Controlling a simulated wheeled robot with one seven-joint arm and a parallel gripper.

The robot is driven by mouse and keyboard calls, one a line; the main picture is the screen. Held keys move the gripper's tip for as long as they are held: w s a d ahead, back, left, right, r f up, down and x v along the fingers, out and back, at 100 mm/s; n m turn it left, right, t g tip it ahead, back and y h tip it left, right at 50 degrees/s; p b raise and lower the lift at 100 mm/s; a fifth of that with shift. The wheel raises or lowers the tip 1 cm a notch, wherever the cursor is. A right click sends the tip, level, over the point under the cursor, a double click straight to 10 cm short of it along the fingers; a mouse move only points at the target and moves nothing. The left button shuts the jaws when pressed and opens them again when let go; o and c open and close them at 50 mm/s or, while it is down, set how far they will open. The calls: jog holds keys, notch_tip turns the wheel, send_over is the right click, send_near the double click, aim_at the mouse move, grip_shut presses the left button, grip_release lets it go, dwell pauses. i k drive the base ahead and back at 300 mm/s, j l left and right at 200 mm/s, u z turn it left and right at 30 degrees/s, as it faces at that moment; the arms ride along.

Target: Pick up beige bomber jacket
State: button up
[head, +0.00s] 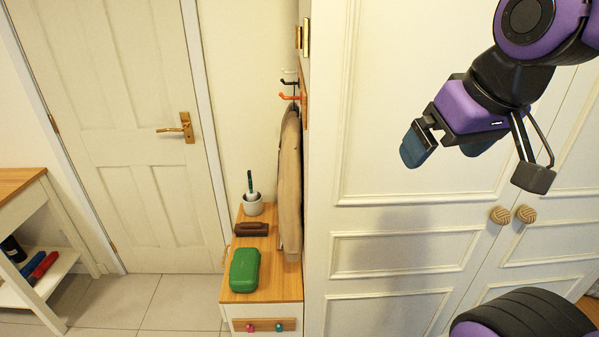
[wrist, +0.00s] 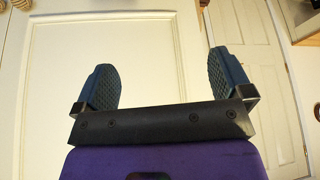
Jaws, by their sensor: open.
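A beige bomber jacket (head: 289,185) hangs from the coat hooks in the narrow nook left of the white wardrobe, seen nearly edge-on in the head view. Its lower part hangs beside the wooden top of a small cabinet. My gripper (head: 476,165) is at the upper right of the head view, in front of the wardrobe doors, well to the right of the jacket. Its two fingers are spread wide and hold nothing. The wrist view shows the open gripper (wrist: 165,80) with pale panels behind it; the jacket is not clearly seen there.
The wardrobe (head: 385,240) juts out beside the jacket. On the cabinet (head: 263,285) are a green case (head: 244,270), a brown object (head: 251,229) and a cup (head: 253,205) with a brush-like item. A shelf unit (head: 20,190) stands left; tiled floor before the door (head: 130,120) is clear.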

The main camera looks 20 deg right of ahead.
aim_at(290, 174)
jog(key=z, duration=4.25)
jog(key=u, duration=4.25)
jog(key=i+j+z, duration=0.1)
jog(key=j, duration=0.3)
jog(key=i+j, duration=0.25)
jog(key=i+j+z, duration=0.15)
jog(key=j, duration=0.35)
jog(key=i+j, duration=0.15)
jog(key=j, duration=0.25)
jog(key=i+z, duration=0.05)
